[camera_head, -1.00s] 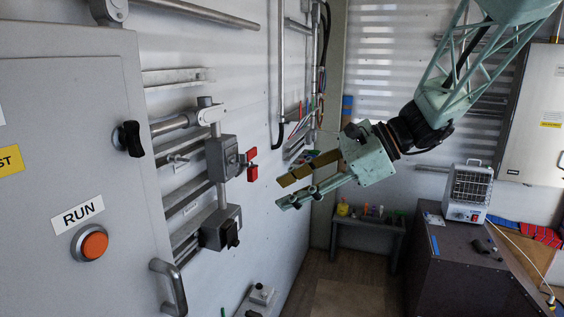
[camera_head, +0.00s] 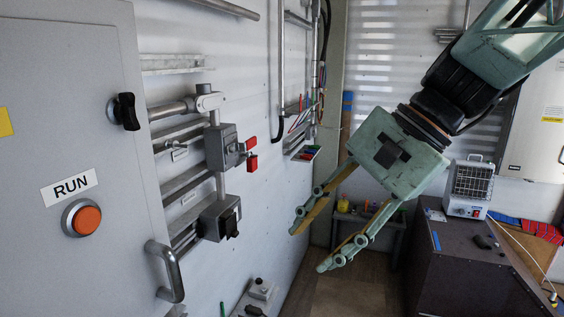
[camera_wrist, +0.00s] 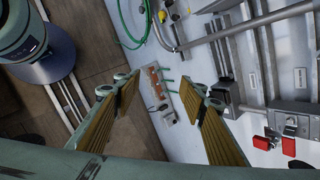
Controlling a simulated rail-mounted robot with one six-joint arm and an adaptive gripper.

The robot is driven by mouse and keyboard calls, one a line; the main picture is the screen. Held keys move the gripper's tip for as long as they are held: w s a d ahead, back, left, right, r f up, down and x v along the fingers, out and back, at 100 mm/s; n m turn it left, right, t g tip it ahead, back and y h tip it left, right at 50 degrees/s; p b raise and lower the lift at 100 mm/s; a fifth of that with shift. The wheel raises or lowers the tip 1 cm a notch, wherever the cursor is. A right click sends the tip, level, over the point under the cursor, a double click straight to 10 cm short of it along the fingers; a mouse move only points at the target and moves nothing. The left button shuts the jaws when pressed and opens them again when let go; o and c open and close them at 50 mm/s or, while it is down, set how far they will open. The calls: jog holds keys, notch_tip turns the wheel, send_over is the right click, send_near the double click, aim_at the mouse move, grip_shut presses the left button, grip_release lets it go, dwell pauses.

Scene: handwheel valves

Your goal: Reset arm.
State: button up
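My gripper (camera_head: 308,248) hangs in the middle of the head view, pointing down and to the left, with its two fingers spread apart and nothing between them. It is in free air to the right of the wall with the valve fittings and touches nothing. In the wrist view my gripper (camera_wrist: 162,98) shows two ribbed yellow-brown finger pads wide apart, with the wall and floor visible between them.
A grey cabinet (camera_head: 75,240) with an orange RUN button (camera_head: 87,220) stands at left. Grey boxes with a red handle (camera_head: 251,154) are on the wall beside it. A heater (camera_head: 470,186) stands on a dark cabinet (camera_head: 455,270) at right. Free floor lies below my gripper.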

jog(key=s+d+f+n+t+h+b, duration=0.1)
jog(key=s+d+f+n+h+b, duration=0.1)
jog(key=s+d, duration=0.5)
jog(key=s+d+f+n+t+h+b, duration=0.2)
jog(key=s+d+f+n+h, duration=0.2)
jog(key=s+d+n, duration=0.3)
jog(key=shift+s+d+f+h+b, duration=0.15)
jog(key=shift+s+d+h+b, duration=0.25)
jog(key=shift+s, duration=1.8)
jog(key=shift+c, duration=0.4)
